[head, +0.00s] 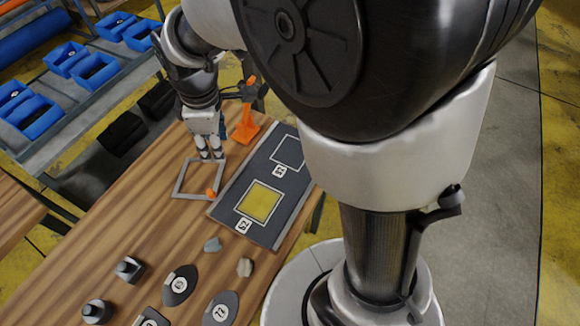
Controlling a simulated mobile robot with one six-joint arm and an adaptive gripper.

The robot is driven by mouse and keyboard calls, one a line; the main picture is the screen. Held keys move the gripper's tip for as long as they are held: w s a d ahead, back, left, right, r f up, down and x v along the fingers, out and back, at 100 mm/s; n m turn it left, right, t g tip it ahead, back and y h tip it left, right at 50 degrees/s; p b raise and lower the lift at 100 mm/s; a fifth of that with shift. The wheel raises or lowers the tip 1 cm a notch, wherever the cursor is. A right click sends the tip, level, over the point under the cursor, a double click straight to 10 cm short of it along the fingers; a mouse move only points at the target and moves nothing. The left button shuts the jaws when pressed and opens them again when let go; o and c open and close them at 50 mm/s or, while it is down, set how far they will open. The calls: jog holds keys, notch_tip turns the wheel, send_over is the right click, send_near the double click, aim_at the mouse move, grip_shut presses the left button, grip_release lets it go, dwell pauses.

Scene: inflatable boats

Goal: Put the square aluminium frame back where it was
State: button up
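The square aluminium frame (179,178) is a thin grey open square on the wooden table, left of a dark mat. A small orange piece (211,193) is at its near right corner. My gripper (211,157) points down at the frame's far side, with its fingertips at or just above the far bar. The fingers look close together, but whether they grip the bar is too small to tell. The dark mat (236,188) has two white-outlined squares, a yellow-filled near one (260,203) and a dark far one (289,152), each with a number label.
An orange stand (246,124) is beyond the mat at the table's far edge. Dark numbered pieces (180,285), small grey blocks (212,244) and dark knobbed objects (130,269) lie on the near table. Blue bins (97,69) fill a rack at upper left. Bare wood shows left of the frame.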

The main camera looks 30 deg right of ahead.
jog(key=s+d+r+m+t, duration=0.1)
jog(key=s+d+r+m, duration=0.2)
jog(key=s, duration=0.3)
jog(key=s+d+r+m+t, duration=0.1)
jog(key=s+d+r+m, duration=0.2)
jog(key=s+m, duration=0.2)
jog(key=s+d+r+m+t, duration=0.1)
jog(key=s+d+r+m, duration=0.1)
jog(key=s+m, duration=0.3)
jog(key=shift+s+d+r, duration=0.4)
jog(key=shift+s+r, duration=0.25)
jog(key=shift+s, duration=1.2)
